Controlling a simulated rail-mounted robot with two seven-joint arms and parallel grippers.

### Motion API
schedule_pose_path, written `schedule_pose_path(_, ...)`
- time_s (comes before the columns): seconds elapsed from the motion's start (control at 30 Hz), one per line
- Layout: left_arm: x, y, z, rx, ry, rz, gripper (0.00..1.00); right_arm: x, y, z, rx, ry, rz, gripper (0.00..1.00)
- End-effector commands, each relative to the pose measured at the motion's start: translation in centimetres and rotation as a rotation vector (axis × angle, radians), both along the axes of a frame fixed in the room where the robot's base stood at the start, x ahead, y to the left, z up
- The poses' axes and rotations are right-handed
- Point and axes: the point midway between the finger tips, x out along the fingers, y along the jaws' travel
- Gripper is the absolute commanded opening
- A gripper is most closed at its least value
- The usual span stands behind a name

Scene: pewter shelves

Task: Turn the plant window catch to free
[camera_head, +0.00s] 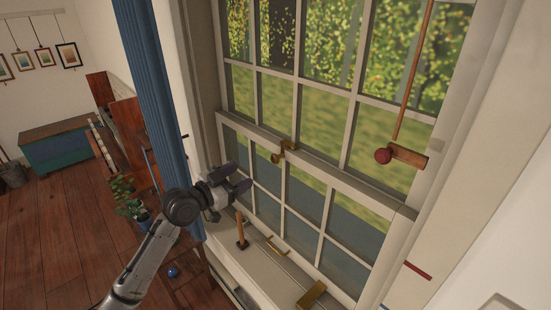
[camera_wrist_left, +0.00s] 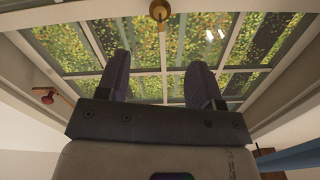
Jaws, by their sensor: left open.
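The plant window catch (camera_head: 285,149) is a small brass fitting on the middle rail of the white window (camera_head: 345,183), with a curved part reaching left and down. My left gripper (camera_head: 237,178) is open and empty, left of and below the catch and apart from it in the head view. In the left wrist view its two purple-grey fingers (camera_wrist_left: 160,72) stand apart before the panes. A brass-coloured knob on a stem (camera_wrist_left: 158,10) shows at that view's top edge; I cannot tell if it is the catch. My right gripper is not in view.
A wooden-handled tool (camera_head: 241,232), a brass bar (camera_head: 277,246) and a brass block (camera_head: 311,294) are along the sill. A blue curtain (camera_head: 155,90) hangs close behind my left arm.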

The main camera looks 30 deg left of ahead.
Motion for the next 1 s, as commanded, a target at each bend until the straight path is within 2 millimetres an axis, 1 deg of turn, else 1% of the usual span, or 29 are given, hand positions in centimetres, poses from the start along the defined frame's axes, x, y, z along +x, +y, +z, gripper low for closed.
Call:
schedule_pose_path(0.17, 1.6, -0.5, 0.2, 0.016, -0.003, 0.0, 0.6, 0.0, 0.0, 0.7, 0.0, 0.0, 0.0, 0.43)
schedule_pose_path(0.27, 3.2, -1.0, 0.3, 0.015, -0.001, 0.0, 0.6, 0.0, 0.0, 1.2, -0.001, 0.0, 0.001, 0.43)
schedule_pose_path(0.5, 7.7, -2.5, 0.2, 0.015, 0.001, -0.001, 0.6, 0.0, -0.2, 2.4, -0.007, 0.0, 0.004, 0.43)
schedule_pose_path(0.7, 10.6, -3.4, 0.1, 0.017, 0.0, -0.001, 0.6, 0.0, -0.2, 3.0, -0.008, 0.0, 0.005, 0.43)
schedule_pose_path(0.83, 11.8, -3.7, 0.1, 0.017, -0.001, 0.0, 0.6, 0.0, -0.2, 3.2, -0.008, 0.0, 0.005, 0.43)
schedule_pose_path(1.0, 12.7, -4.0, -0.1, 0.019, 0.001, 0.0, 0.6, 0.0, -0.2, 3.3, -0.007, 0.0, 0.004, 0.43)
